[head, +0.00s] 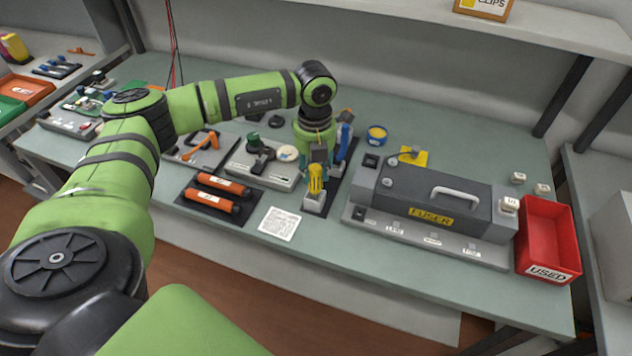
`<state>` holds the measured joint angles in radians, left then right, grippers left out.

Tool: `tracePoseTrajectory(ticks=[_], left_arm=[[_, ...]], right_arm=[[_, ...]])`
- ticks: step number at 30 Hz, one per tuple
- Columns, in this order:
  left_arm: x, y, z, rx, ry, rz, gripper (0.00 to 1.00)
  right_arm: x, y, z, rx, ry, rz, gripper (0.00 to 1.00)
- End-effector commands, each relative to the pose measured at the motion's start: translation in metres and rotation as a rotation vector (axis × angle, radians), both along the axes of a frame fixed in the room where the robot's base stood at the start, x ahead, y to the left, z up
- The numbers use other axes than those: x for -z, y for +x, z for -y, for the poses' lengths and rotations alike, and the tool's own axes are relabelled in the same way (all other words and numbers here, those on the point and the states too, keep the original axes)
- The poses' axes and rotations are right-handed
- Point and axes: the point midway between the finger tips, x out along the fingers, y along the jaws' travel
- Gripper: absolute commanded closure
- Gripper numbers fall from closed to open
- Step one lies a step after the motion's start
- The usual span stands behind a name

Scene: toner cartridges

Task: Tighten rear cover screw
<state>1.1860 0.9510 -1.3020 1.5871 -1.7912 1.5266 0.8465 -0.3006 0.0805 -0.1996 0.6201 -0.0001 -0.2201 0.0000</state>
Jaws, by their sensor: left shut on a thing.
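My left arm reaches over the bench and bends down to the tool mat. My left gripper (319,160) points downward and is shut on the yellow-handled tool (315,180), which looks like a screwdriver. The handle is just above a small grey holder (315,204); I cannot tell whether its tip is still inside. The dark grey fuser unit (430,193) sits to the right, with a white handle on top and a yellow FUSER label. A yellow plate (413,157) lies at its back edge. I cannot make out the rear cover screw. My right gripper is not in view.
A blue-handled tool (346,138) stands close behind the gripper. Two orange rollers (222,186) lie on a black mat at left, beside a white printed card (280,224). A red USED bin (547,238) stands at the right edge.

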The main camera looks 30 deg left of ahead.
Motion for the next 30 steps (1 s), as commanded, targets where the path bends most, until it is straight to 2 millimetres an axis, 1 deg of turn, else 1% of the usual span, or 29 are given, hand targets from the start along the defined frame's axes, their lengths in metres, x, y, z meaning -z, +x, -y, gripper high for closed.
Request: tracePoseTrajectory(ticks=[30], left_arm=[[-0.015, 0.000, 0.000, 0.000, 0.000, 0.001, 1.00]], right_arm=[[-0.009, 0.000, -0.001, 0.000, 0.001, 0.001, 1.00]])
